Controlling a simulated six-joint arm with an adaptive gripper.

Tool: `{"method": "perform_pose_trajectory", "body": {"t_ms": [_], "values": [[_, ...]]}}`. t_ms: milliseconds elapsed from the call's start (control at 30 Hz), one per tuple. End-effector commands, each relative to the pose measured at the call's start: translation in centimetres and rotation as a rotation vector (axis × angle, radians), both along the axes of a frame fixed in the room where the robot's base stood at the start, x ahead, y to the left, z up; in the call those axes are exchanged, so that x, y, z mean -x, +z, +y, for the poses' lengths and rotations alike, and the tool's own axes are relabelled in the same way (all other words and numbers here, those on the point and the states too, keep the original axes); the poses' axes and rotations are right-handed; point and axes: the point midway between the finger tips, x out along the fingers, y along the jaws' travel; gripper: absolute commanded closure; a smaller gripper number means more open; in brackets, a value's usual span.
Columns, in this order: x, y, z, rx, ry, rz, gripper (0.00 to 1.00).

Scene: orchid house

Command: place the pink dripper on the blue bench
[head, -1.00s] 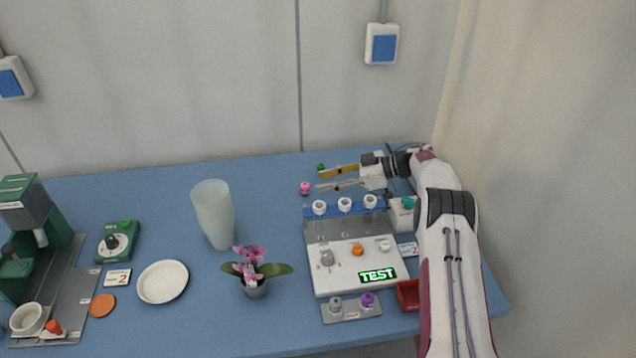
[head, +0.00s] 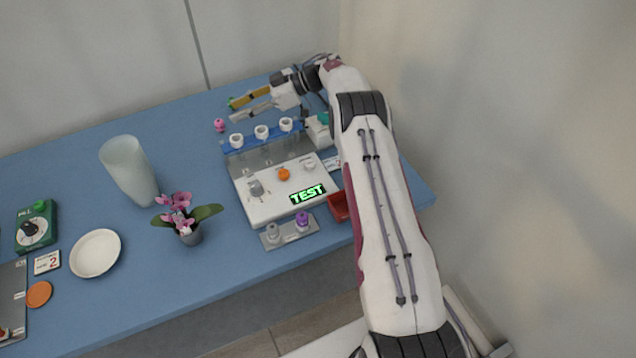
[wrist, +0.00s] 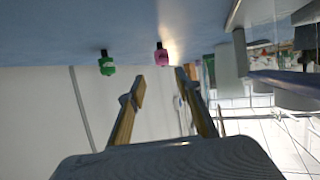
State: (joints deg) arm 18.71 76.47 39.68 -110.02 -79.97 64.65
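The pink dripper (head: 219,126) stands on the blue bench (head: 95,190), behind the left end of the funnel rack. In the wrist view, which is upside down, the pink dripper (wrist: 161,58) shows just beyond and between my fingertips, apart from them. My gripper (head: 232,110) is open and empty, low over the back of the bench, to the right of the dripper. Its two spread fingers also show in the wrist view (wrist: 160,80). A green dripper (wrist: 106,65) stands to one side; its green cap (head: 230,102) shows by one fingertip in the head view.
A rack with a blue top bar (head: 250,138) and white funnels stands in front of my gripper, joined to a white panel (head: 262,202) reading TEST. A purple-topped dripper (head: 302,219), red tray (head: 339,207), potted orchid (head: 188,232), tall vase (head: 130,170) and white saucer (head: 95,254) stand nearer.

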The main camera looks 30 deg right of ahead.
Motion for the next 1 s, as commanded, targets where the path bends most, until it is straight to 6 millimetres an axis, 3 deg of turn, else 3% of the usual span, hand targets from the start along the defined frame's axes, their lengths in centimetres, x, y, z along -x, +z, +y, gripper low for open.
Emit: {"method": "perform_pose_trajectory", "body": {"t_ms": [267,600,1000], "values": [[-2.7,5.0,0.3,-0.001,-0.088,-0.093,0.66],[-6.9,15.6,0.2,0.004,-0.293,-0.261,0.66],[-8.3,27.1,-1.4,0.025,-0.556,-0.396,0.66]]}}
